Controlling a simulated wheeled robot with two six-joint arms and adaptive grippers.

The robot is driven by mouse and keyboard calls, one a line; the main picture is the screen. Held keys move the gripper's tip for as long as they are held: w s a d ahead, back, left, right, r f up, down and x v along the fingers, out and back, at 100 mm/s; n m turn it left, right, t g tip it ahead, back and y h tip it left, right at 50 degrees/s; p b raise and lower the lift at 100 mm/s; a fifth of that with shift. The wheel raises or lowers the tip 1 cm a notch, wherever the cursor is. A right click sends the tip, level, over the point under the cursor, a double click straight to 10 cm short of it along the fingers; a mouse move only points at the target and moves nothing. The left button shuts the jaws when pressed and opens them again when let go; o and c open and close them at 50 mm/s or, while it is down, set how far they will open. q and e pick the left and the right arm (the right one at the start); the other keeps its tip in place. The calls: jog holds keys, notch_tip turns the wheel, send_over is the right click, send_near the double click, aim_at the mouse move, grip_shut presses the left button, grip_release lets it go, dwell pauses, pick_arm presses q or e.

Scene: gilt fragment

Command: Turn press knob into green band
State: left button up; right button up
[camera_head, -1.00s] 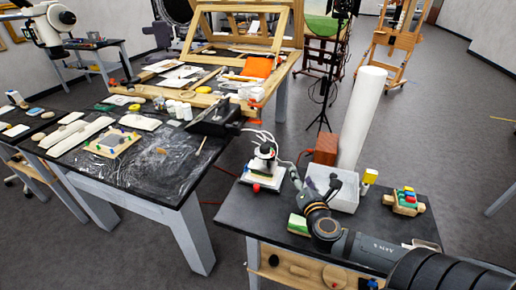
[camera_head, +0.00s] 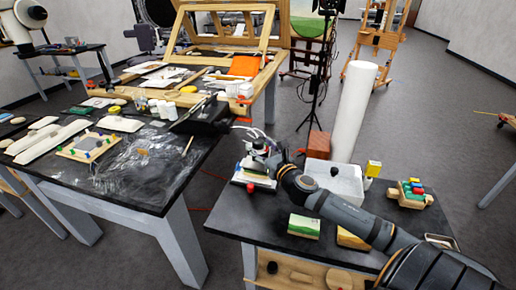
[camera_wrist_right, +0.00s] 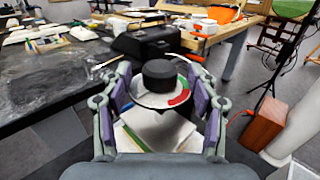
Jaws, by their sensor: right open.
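The press (camera_head: 252,180) stands on the black bench at its back left corner, partly hidden by my right arm. In the right wrist view its black round knob (camera_wrist_right: 159,74) sits upright on a pale disc (camera_wrist_right: 148,99). The disc's right side carries a red band (camera_wrist_right: 180,98) and a short green band (camera_wrist_right: 184,82). I cannot make out a pointer on the knob. My right gripper (camera_wrist_right: 160,96) is open, with one purple-padded finger on each side of the knob and visible gaps to it. In the head view this gripper (camera_head: 260,154) is over the press. My left gripper is not in view.
On the black bench (camera_head: 270,225) are a green box (camera_head: 304,227), a white tray (camera_head: 347,183), a yellow block (camera_head: 373,168) and a wooden block with coloured pieces (camera_head: 411,194). A tall white cylinder (camera_head: 353,112) stands behind. A cluttered worktable (camera_head: 155,185) is left.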

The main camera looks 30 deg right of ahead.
jog(key=shift+w+d+r, duration=0.1)
jog(key=shift+w, duration=0.35)
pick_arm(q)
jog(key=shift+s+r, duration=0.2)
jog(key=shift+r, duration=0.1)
pick_arm(e)
jog(key=shift+w, duration=0.65)
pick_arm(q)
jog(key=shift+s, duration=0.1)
pick_arm(e)
jog(key=shift+c, duration=0.4)
jog(key=c, duration=1.1)
